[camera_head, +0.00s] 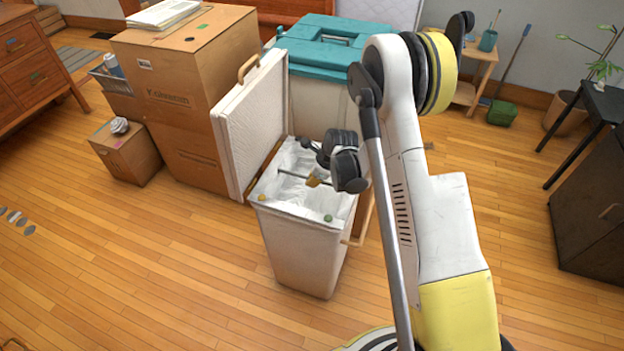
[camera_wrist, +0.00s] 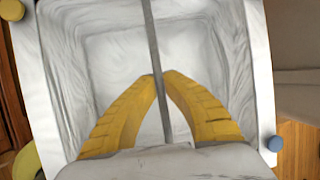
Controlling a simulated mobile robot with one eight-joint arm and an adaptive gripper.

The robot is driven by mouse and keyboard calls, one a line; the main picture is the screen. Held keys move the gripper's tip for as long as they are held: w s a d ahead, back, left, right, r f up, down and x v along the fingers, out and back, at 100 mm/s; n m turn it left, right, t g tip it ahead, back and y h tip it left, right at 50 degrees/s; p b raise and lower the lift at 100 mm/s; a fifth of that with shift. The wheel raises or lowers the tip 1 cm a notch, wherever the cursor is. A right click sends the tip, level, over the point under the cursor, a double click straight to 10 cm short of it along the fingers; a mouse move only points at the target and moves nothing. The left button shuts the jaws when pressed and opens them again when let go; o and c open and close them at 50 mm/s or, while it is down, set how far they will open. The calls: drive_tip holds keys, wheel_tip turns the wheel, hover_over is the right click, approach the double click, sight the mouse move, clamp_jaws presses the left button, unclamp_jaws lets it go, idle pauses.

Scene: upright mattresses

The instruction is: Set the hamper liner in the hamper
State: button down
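The hamper (camera_head: 300,255) is a tall off-white bin standing on the floor, with its lid (camera_head: 252,125) swung open to the left. The hamper liner (camera_head: 283,190) is pale, crinkled material inside the hamper's mouth, and a thin grey bar crosses it. In the wrist view, the liner (camera_wrist: 110,50) spreads below my gripper (camera_wrist: 160,75), whose yellow fingers meet at the tips around the grey bar (camera_wrist: 152,40). In the head view, my gripper (camera_head: 315,180) is over the mouth, partly hidden by my arm. I cannot tell how deep the liner sits.
Cardboard boxes (camera_head: 180,90) stand behind and left of the hamper. A teal-lidded bin (camera_head: 320,45) is close behind it. Coloured knobs sit at the rim corners, one blue (camera_wrist: 275,144) in the wrist view. The floor in front (camera_head: 170,290) is clear.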

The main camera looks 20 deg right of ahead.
drive_tip(key=shift+f, duration=0.45)
drive_tip(key=c, duration=1.5)
unclamp_jaws()
drive_tip(key=shift+c, duration=0.2)
drive_tip(key=v, duration=1.2)
drive_tip(key=s+a+r+n+t+h, duration=0.1)
drive_tip(key=s+r+n, duration=0.35)
drive_tip(key=r, duration=0.35)
drive_tip(key=s+a+r+n, duration=0.1)
drive_tip(key=s+r+n, duration=0.3)
drive_tip(key=r+n, duration=0.3)
drive_tip(key=s+r+n+t, duration=0.1)
drive_tip(key=s+r+n, duration=0.2)
drive_tip(key=s+n, duration=0.3)
drive_tip(key=s+r+n+t+h, duration=0.1)
drive_tip(key=s+r+n, duration=0.3)
drive_tip(key=s+n, duration=0.3)
drive_tip(key=s, duration=0.4)
drive_tip(key=shift+a, duration=0.25)
